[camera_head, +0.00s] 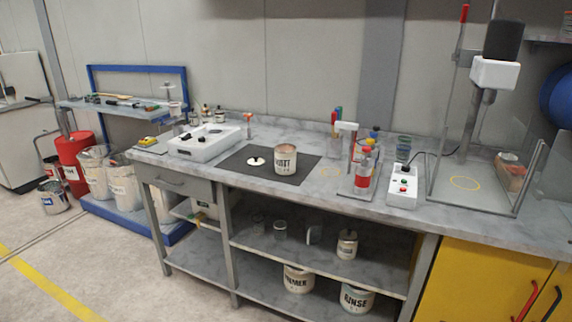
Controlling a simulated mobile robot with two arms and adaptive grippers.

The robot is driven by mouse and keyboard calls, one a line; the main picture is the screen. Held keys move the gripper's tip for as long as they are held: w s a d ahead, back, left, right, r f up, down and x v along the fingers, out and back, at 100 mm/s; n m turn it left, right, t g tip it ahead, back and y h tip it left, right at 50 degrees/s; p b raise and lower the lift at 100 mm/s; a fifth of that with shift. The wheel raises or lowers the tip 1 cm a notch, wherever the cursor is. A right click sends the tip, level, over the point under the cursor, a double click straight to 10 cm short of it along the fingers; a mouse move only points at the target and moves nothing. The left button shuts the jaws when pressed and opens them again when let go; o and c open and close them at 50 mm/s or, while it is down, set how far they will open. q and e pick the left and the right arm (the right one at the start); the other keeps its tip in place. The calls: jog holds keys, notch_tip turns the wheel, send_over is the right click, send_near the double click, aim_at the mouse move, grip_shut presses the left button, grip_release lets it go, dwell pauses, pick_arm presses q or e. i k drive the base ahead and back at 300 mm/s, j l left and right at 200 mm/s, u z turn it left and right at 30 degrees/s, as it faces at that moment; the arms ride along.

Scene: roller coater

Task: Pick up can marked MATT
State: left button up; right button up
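The can marked MATT (285,160) stands upright on a dark mat (304,175) in the middle of the grey workbench. Its dark lettering faces me and partly reads as MATT. A round whitish lid-like disc with a dark knob (256,160) lies on the mat to the left of the can. Neither of my grippers shows in the head view.
A white tray (205,141) sits left of the mat. Bottles in a clear holder (362,180), a white switch box (403,187) and a clear-shielded mixer (495,73) stand to the right. Cans marked PRIMER (298,279) and RINSE (356,299) are on the bottom shelf.

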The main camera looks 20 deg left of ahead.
aim_at(285, 153)
jog(key=i+j, duration=0.15)
jog(key=j, duration=0.15)
jog(key=i+j+z, duration=0.1)
jog(key=i+j, duration=0.25)
jog(key=j, duration=0.3)
jog(key=i+j+z, duration=0.1)
jog(key=i+j, duration=0.1)
jog(key=j, duration=0.1)
